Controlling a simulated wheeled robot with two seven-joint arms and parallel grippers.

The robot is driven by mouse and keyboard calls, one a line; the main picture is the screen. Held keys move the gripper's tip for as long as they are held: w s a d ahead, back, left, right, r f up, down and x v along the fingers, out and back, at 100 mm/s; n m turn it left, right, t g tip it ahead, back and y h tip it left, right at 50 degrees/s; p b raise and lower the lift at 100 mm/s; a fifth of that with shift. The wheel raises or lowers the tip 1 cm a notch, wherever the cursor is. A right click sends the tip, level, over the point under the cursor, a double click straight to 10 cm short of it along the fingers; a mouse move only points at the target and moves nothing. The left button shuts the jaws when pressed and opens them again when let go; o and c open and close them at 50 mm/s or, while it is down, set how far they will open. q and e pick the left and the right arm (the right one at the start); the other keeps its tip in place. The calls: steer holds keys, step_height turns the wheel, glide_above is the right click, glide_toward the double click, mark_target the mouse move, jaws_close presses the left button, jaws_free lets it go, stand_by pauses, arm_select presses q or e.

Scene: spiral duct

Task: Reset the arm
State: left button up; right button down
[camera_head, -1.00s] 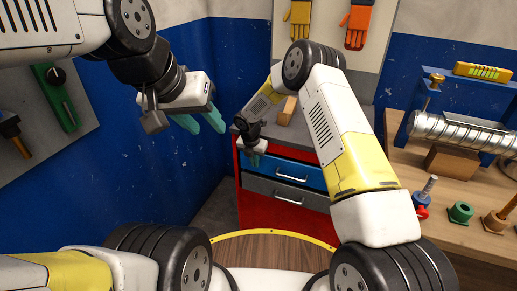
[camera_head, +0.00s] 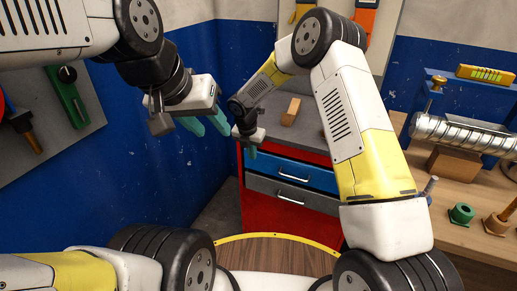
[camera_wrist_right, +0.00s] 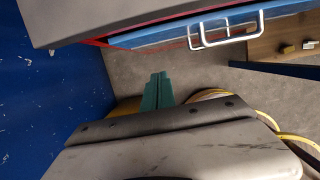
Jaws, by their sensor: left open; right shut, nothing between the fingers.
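My left arm comes in from the upper left in the head view. Its gripper (camera_head: 207,124) hangs in front of the blue wall, with its two green fingers apart and nothing between them. My right arm rises from the lower right and bends over at the top. Its gripper (camera_head: 249,150) points down just in front of the left end of the red tool cabinet. In the right wrist view the green fingertips (camera_wrist_right: 158,92) are together and empty, with the cabinet's drawer front beyond them.
The red cabinet (camera_head: 258,205) has blue and grey drawers with handles, and a wooden block (camera_head: 291,111) on top. The workbench (camera_head: 469,232) at right holds a spiral duct (camera_head: 462,133), a wooden support, a yellow level (camera_head: 484,72) and small fittings. A blue wall (camera_head: 150,175) stands at left.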

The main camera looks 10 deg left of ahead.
steer(key=s+d+r+m, duration=0.3)
steer(key=d+r+m, duration=0.2)
steer(key=r, duration=0.3)
steer(key=s+d+r+m+t, duration=0.1)
steer(key=s+d+r+m, duration=0.4)
steer(key=r, duration=0.3)
steer(key=s+d+r+m, duration=0.2)
steer(key=d+r+m, duration=0.2)
steer(key=d+r, duration=0.3)
steer(key=s+d+r+m+t+y, duration=0.1)
steer(key=s+d+r+m, duration=0.1)
steer(key=s+m, duration=0.4)
steer(key=s+d+r+m+y, duration=0.1)
steer(key=s+d+r+m, duration=0.1)
steer(key=s+m, duration=0.4)
steer(key=s+d+r+m+t+y, duration=0.1)
steer(key=s+d+r+m, duration=0.2)
steer(key=s, duration=0.6)
steer(key=r+m, duration=0.1)
steer(key=m, duration=0.1)
steer(key=shift+s+m+t, duration=0.3)
steer(key=shift+m, duration=0.1)
steer(key=shift+d+r, duration=0.1)
